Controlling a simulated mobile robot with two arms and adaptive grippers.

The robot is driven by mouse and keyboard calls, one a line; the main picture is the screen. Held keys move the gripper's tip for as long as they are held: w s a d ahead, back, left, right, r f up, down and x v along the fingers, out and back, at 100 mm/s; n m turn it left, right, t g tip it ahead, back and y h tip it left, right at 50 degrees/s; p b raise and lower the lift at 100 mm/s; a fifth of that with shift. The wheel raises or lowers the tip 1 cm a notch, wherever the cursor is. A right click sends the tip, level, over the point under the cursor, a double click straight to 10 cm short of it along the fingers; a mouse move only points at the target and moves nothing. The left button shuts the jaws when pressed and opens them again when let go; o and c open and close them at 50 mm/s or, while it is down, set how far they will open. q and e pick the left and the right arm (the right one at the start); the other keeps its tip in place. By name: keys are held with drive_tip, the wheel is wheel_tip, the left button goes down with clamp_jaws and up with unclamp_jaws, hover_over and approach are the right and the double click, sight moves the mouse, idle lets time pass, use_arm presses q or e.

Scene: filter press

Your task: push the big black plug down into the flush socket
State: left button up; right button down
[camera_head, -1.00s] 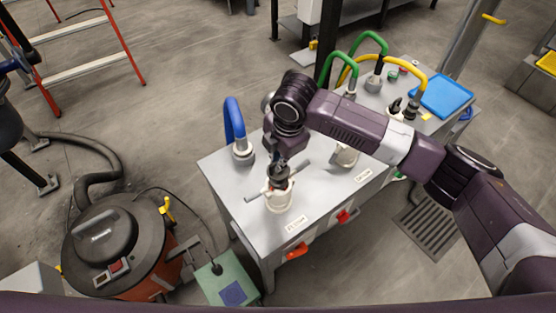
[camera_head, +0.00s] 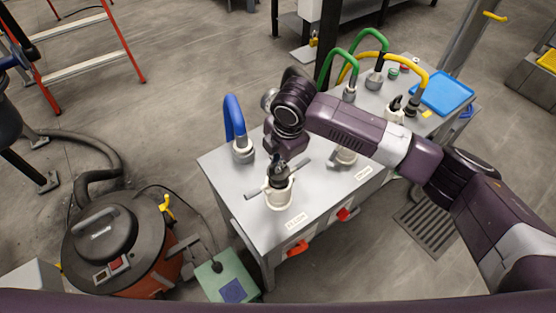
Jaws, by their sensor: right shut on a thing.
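The black plug (camera_head: 279,181) stands in the mouth of a cream-white socket (camera_head: 280,197) at the near left of the grey metal bench. Its lower end is inside the socket rim and its upper part shows above. A label in front of this socket is too small to read surely. My right gripper (camera_head: 278,162) points down over the socket and is shut on the top of the plug. The fingertips are small and partly hidden by the wrist. Grey lever arms stick out on both sides of the socket. My left gripper is not in view.
A blue hose (camera_head: 234,121) rises from a fitting left of the socket. Green and yellow hoses, a second socket (camera_head: 346,157) and a blue tray (camera_head: 447,93) are farther right on the bench (camera_head: 224,172). Red handles (camera_head: 298,248) stick out in front. An orange-black vacuum (camera_head: 112,245) stands at left.

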drive_tip(key=shift+x, duration=0.8)
drive_tip(key=shift+s, duration=0.15)
